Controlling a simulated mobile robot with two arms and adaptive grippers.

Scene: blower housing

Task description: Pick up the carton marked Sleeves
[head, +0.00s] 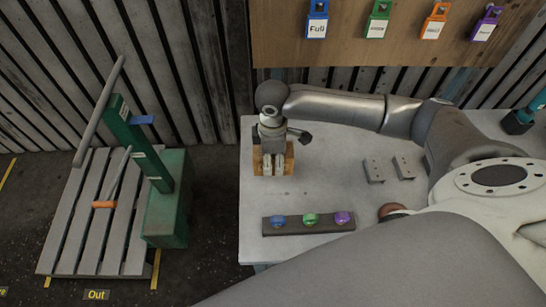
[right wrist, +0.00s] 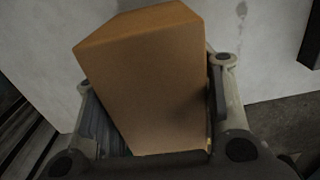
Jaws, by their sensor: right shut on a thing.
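A brown carton (head: 260,159) is at the left back part of the light grey table, mostly hidden behind my right gripper (head: 272,165). In the right wrist view the carton (right wrist: 150,75) fills the space between the fingers of my right gripper (right wrist: 155,130), which is shut on it. No marking on the carton can be read in either view, so I cannot tell whether it says Sleeves. I cannot tell if the carton touches the table. My left gripper is not in view.
A dark strip (head: 265,228) with blue, green and purple pieces lies at the table's front. Two small metal plates (head: 374,171) lie right of the gripper. A pallet (head: 75,225) with a green stand (head: 168,205) is on the floor left. Colored tags hang on the board (head: 345,55).

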